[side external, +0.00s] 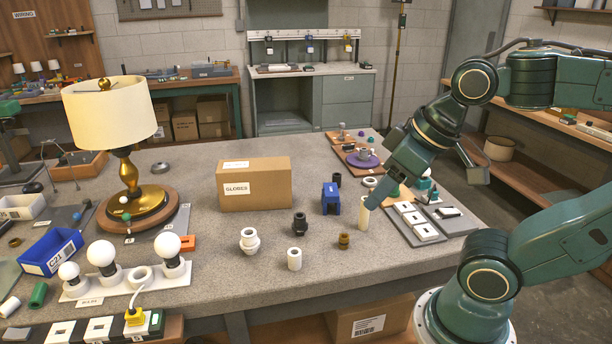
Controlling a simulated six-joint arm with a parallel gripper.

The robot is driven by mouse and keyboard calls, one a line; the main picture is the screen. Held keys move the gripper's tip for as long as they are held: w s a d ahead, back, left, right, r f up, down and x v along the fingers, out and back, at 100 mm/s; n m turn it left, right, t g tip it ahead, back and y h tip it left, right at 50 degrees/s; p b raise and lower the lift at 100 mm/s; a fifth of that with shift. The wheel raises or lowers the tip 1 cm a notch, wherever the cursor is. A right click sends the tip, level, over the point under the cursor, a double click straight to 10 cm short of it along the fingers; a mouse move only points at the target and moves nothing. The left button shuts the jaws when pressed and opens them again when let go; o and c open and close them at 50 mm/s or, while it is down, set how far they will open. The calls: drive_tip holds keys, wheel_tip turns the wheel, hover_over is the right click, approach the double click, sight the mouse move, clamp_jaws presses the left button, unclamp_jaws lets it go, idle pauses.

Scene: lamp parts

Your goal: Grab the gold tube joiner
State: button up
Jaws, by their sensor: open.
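The gold tube joiner (344,240) is a short brass-coloured piece standing on the grey speckled table near its front edge. My gripper (373,201) reaches down from the upper right, tilted, and its tip is behind and to the right of the joiner, apart from it. The gripper is open. Its tip overlaps the top of a cream upright tube (363,217) in this view; I cannot tell whether they touch. The gap between the fingers is hidden from this side.
A white cylinder (294,259), a black fitting (300,224) and a white fitting (249,241) stand left of the joiner. A blue block (331,198) and a cardboard box (254,183) are behind. Grey trays with white plates (417,222) lie right. Table in front of the joiner is clear.

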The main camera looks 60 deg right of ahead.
drive_tip(key=n+g, duration=0.6)
drive_tip(key=n, duration=0.3)
hover_over(344, 237)
wheel_tip(344, 237, down, 14)
drive_tip(key=shift+s+a+f, duration=0.15)
drive_tip(key=shift+s+a, duration=0.05)
drive_tip(key=shift+s, duration=0.1)
drive_tip(key=shift+f, duration=0.1)
drive_tip(key=shift+f, duration=4.2)
drive_tip(key=shift+a+f, duration=0.1)
drive_tip(key=shift+f, duration=0.05)
drive_tip(key=shift+w+f, duration=0.1)
drive_tip(key=shift+f, duration=2.35)
